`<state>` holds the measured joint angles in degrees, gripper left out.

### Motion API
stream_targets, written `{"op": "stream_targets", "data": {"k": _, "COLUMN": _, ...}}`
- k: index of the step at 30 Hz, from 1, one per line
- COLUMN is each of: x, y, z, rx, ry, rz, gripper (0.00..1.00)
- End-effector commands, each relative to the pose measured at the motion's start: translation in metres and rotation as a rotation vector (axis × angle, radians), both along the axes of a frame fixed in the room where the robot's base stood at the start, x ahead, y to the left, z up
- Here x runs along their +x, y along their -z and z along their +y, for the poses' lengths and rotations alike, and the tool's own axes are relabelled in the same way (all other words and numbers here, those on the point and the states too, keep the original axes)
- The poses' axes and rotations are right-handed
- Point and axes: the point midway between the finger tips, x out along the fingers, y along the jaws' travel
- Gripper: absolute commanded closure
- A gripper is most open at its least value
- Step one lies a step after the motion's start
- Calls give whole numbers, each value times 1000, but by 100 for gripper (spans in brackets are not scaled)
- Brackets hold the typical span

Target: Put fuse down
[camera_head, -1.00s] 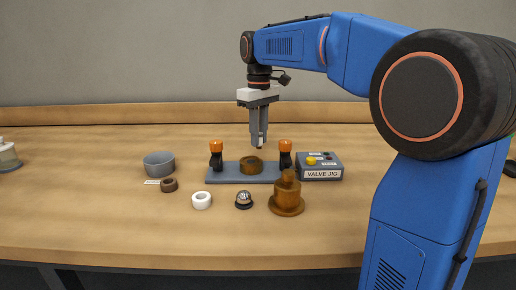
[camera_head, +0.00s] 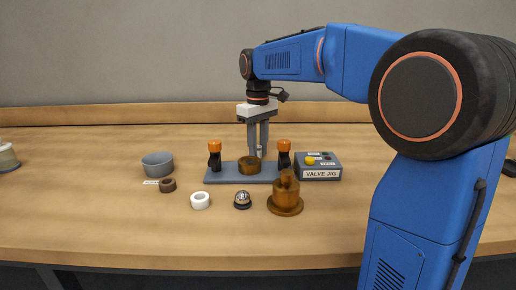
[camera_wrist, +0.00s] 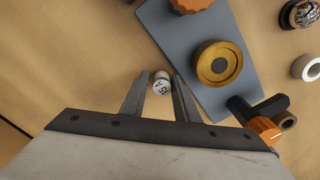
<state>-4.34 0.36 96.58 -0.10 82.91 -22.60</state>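The fuse (camera_wrist: 161,84) is a small pale cylinder with dark lettering; part of the lettering reads "5A". In the wrist view it lies between the two fingers of my gripper (camera_wrist: 161,76), with a narrow gap on each side. In the head view my gripper (camera_head: 258,156) is low behind the grey jig plate, its fingers spread apart. The fuse (camera_head: 259,151) shows small and light between the fingertips there. It appears to stand on the table behind the plate, though its foot is hidden.
The grey jig plate (camera_head: 226,175) carries a brass ring (camera_head: 249,166) and two orange-topped clamps (camera_head: 214,152). A "VALVE JIG" box (camera_head: 319,168) stands to its right.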

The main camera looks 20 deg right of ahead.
Motion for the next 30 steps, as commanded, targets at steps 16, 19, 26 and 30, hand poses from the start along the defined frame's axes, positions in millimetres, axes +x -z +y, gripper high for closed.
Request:
{"op": "stream_targets", "data": {"k": 16, "x": 0, "y": -45, "z": 2, "rx": 3, "ry": -1, "rz": -1, "gripper": 62}}
{"op": "stream_targets", "data": {"k": 19, "x": 0, "y": -65, "z": 1, "rx": 3, "ry": -1, "rz": -1, "gripper": 62}}
{"op": "stream_targets", "data": {"k": 26, "x": 0, "y": -103, "z": 1, "rx": 2, "ry": -1, "rz": 0, "gripper": 62}}
{"op": "stream_targets", "data": {"k": 30, "x": 0, "y": -116, "z": 1, "rx": 2, "ry": -1, "rz": 1, "gripper": 62}}
